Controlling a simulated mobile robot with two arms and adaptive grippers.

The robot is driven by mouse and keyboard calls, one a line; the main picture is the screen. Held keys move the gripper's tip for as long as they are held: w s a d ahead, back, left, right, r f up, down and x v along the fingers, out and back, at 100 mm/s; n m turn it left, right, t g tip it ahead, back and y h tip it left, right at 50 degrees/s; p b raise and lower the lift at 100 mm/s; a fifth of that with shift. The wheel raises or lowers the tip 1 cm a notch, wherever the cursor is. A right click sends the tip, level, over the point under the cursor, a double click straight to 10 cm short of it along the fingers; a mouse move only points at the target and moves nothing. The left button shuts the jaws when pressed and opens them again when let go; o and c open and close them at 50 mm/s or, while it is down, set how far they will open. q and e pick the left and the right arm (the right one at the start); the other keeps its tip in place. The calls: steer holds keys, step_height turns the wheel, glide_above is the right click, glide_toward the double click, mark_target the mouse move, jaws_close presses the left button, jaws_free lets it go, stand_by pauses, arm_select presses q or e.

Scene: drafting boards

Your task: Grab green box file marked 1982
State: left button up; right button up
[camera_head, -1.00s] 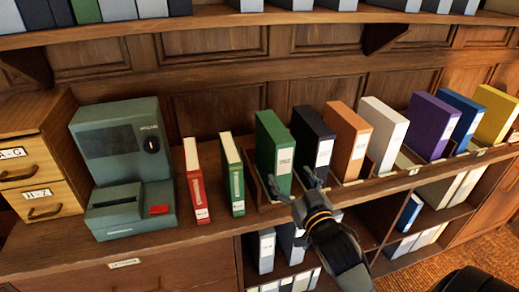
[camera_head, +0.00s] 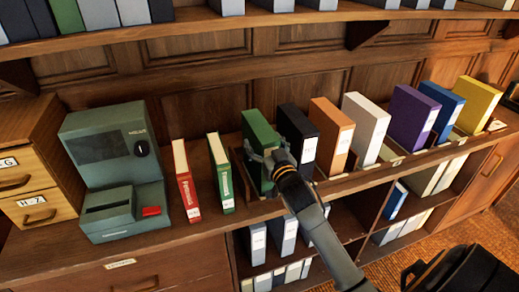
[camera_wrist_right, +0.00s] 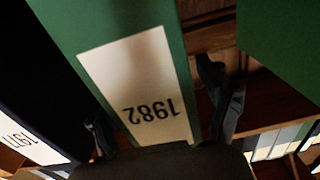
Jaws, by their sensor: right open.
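The green box file (camera_head: 262,132) stands upright in a wooden rack on the counter, beside a black file. In the right wrist view its spine (camera_wrist_right: 110,25) fills the middle, with a white label reading 1982 upside down. My right gripper (camera_head: 268,157) is at the front of this file. It is open, and in the wrist view its fingers (camera_wrist_right: 160,118) are on either side of the spine. I cannot tell whether they touch it. The gripper hides the file's label in the head view. My left gripper is not in view.
The black file (camera_head: 297,125) is close on the right; its label shows in the wrist view (camera_wrist_right: 28,140). Orange, white, purple, blue and yellow files continue rightward. A green book (camera_head: 221,172) and a red book (camera_head: 185,182) stand left, beside a grey-green machine (camera_head: 105,145).

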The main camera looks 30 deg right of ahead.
steer(key=shift+w, duration=0.5)
steer(key=shift+s, duration=0.1)
steer(key=c, duration=0.3)
jaws_close()
steer(key=shift+r, duration=0.15)
steer(key=shift+r, duration=0.1)
